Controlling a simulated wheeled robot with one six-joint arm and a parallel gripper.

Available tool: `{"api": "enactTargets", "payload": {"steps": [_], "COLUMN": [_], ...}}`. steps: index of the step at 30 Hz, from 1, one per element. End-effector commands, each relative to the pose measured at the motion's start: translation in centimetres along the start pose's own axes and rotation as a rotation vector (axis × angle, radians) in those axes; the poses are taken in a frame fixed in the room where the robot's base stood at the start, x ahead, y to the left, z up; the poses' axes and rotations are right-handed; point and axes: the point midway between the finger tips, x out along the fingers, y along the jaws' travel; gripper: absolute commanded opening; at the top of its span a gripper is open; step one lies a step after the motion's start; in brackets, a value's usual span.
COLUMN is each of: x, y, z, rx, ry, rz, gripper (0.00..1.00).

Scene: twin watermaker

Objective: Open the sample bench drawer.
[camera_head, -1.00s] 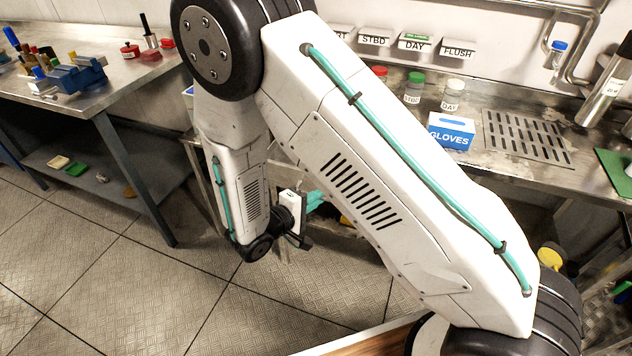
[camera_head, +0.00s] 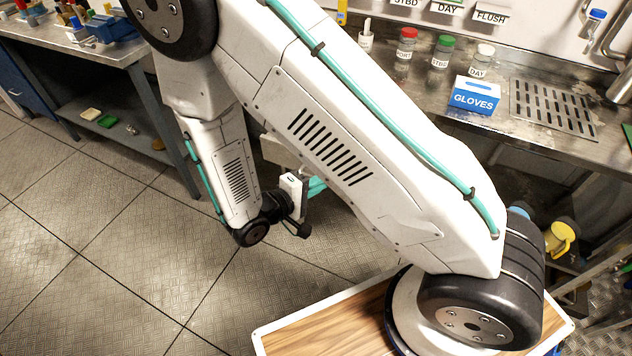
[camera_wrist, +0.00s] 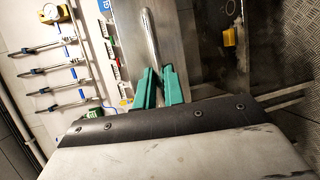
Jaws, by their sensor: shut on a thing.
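The sample bench drawer shows in the wrist view as a grey metal front (camera_wrist: 180,35) with a long bar handle (camera_wrist: 151,36). My gripper (camera_wrist: 158,88) has its two teal fingers on either side of the lower end of the handle, shut on it. In the head view my gripper (camera_head: 317,187) is partly hidden behind its own wrist, below the bench edge. My arm covers most of the drawer there. A pale edge (camera_head: 278,150) shows just behind the wrist; I cannot tell whether it is the drawer. How far the drawer stands out is not clear.
The steel bench top (camera_head: 425,100) carries a blue glove box (camera_head: 474,96), several capped bottles and a drain grate (camera_head: 553,108). A second workbench (camera_head: 75,40) with a lower shelf stands at the left. The tiled floor (camera_head: 120,230) in front is clear.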

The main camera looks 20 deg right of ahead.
Motion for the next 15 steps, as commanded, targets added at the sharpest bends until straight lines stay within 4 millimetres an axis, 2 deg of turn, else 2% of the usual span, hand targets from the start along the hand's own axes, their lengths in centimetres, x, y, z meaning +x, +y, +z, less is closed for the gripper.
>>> {"api": "enactTargets", "payload": {"steps": [4, 5, 6, 7, 15], "x": [0.03, 0.03, 0.03, 0.02, -0.15], "y": [0.02, 0.02, 0.02, 0.01, -0.01], "z": [0.10, 0.10, 0.10, 0.09, 0.03], "rx": [-0.001, -0.001, -0.001, -0.001, -0.001], "ry": [-0.003, -0.003, -0.003, -0.002, 0.000], "rz": [0.001, 0.001, 0.002, 0.001, 0.001], "gripper": [0.00, 0.19, 0.30, 0.32, 0.32]}}
